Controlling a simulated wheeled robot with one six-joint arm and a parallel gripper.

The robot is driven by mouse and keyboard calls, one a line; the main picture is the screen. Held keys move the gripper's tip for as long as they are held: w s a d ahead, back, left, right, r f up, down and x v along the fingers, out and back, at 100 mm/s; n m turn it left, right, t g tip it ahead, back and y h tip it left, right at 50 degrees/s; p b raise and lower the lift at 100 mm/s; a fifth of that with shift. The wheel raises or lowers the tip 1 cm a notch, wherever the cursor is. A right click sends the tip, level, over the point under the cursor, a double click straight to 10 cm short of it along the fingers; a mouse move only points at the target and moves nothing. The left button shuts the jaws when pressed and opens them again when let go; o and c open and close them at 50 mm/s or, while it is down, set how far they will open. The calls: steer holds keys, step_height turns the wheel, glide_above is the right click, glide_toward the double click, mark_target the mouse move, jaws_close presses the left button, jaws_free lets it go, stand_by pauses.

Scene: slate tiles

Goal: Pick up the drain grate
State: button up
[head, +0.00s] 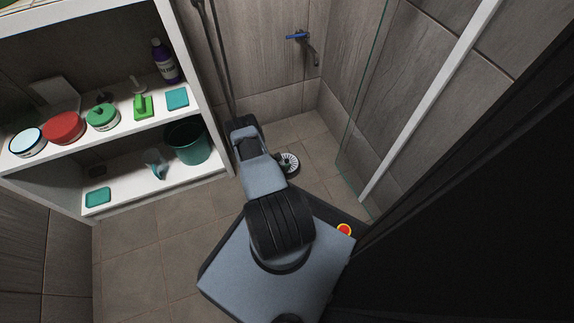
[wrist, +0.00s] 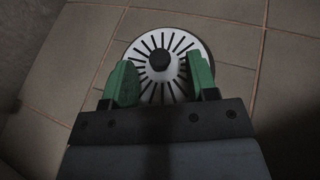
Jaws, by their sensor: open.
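The drain grate is a round white disc with dark radial slots, a dark rim and a dark knob at its centre. It lies on the tiled floor near the shower corner in the head view (head: 289,163), partly hidden behind my arm. It also shows in the wrist view (wrist: 160,88), straight ahead of my gripper (wrist: 161,82). The two green fingers are apart, one to each side of the knob in the picture, and overlap the grate's near part. Nothing is held between them. I cannot tell how far the fingertips are above the grate.
A white shelf unit (head: 206,95) with tubs, a green brush (head: 143,107), a purple bottle (head: 164,62) and a teal bucket (head: 187,142) stands at left. A glass panel (head: 362,95) stands right of the grate. Tiled floor (head: 135,230) is clear before the shelves.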

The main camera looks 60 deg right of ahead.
steer(key=shift+x, duration=0.85)
jaws_close()
